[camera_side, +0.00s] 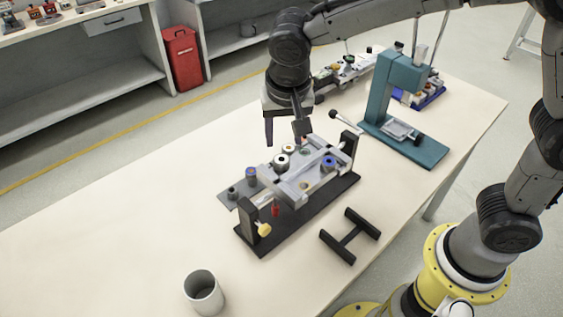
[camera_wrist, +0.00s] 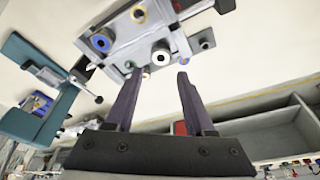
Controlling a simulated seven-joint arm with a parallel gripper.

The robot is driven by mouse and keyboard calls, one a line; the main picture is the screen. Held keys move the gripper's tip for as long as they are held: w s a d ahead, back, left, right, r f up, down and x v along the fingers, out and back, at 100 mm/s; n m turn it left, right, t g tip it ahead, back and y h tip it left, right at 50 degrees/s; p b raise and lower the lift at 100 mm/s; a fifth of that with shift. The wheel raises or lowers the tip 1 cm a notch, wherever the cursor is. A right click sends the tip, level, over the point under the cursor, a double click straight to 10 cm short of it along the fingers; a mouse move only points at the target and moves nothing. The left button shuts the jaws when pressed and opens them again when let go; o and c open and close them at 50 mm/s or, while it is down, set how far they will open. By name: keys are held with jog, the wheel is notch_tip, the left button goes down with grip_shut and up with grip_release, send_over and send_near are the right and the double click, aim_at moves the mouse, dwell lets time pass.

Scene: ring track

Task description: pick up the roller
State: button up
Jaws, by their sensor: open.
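Several short round pieces with ringed tops stand on the grey track fixture (camera_side: 312,190); I cannot tell which of them is the roller. One is a white-topped piece with a dark centre (camera_side: 282,161), also seen in the wrist view (camera_wrist: 160,56). A blue-ringed piece (camera_side: 328,162) sits to its right and shows at left in the wrist view (camera_wrist: 100,42). A purple-blue-topped piece (camera_side: 251,173) stands on the left side plate. My gripper (camera_side: 285,141) is open and points down just behind and above the white-topped piece. In the wrist view, nothing is held between the fingertips (camera_wrist: 160,77).
A teal press (camera_side: 380,105) stands to the right of the fixture. A black H-shaped stand (camera_side: 350,236) and a grey cup (camera_side: 203,293) are in front. A lever with a dark ball knob (camera_side: 333,115) rises behind the fixture. The table's left part is clear.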

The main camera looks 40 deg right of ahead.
aim_at(281, 159)
jog(key=x, duration=0.8)
jog(key=shift+w, duration=0.15)
jog(key=shift+c, duration=0.3)
grip_shut()
